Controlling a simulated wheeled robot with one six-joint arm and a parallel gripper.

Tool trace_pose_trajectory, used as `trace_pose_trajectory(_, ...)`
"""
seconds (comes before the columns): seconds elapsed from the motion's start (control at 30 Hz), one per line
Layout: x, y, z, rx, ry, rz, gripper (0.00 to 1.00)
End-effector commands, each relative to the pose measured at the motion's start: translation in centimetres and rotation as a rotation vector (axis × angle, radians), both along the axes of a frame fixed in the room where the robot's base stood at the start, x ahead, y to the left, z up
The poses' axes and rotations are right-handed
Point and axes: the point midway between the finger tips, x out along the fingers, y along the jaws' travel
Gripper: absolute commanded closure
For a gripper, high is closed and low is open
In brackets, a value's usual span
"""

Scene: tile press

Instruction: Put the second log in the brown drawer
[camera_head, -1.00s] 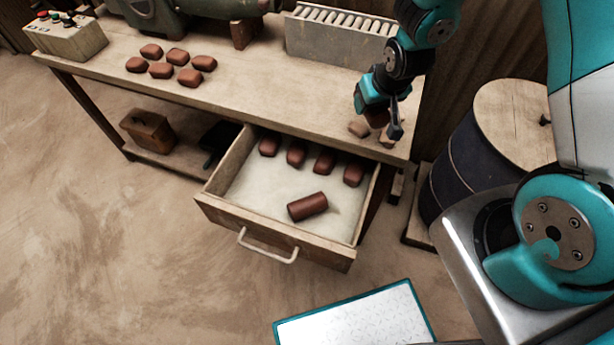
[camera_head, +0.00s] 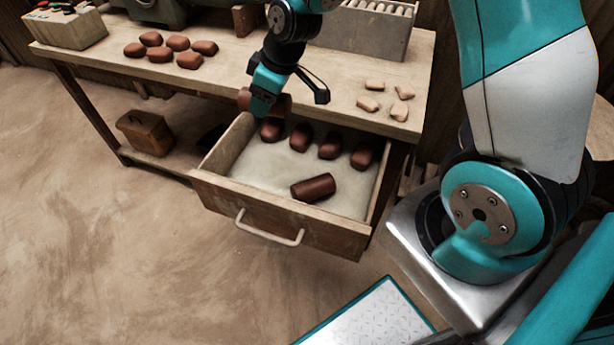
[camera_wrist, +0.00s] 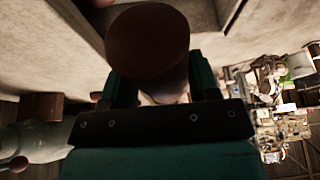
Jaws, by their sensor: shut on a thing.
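My gripper (camera_head: 262,104) is shut on a dark reddish-brown log (camera_head: 285,103). The log sticks out on both sides of the jaws, above the back left part of the open drawer (camera_head: 270,212). In the wrist view, the round end of the held log (camera_wrist: 147,45) shows between the fingers. Another brown log (camera_head: 313,187) lies on its side on the drawer's pale floor, right of the middle. The drawer is wooden, pulled out, with a light handle (camera_head: 268,229).
Several brown rounded pieces (camera_head: 330,145) stand in a row along the drawer's back. More brown pieces (camera_head: 160,54) and several pale pieces (camera_head: 368,103) lie on the bench top (camera_head: 110,62). A grey rack (camera_head: 370,30) stands behind. The drawer's front left floor is free.

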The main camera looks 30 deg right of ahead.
Motion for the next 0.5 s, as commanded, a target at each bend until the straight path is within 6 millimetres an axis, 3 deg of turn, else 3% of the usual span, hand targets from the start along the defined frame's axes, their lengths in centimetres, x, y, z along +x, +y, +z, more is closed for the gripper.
trace_pose_trajectory(0.03,0.3,0.7,-1.6,0.0,-0.012,0.106,0.83)
trace_pose_trajectory(0.23,-0.4,2.7,-0.9,-0.002,-0.01,0.49,0.83)
trace_pose_trajectory(0.4,-1.0,3.3,-0.2,-0.003,-0.005,0.658,0.83)
trace_pose_trajectory(0.5,-1.2,3.4,-0.9,-0.001,0.0,0.691,0.83)
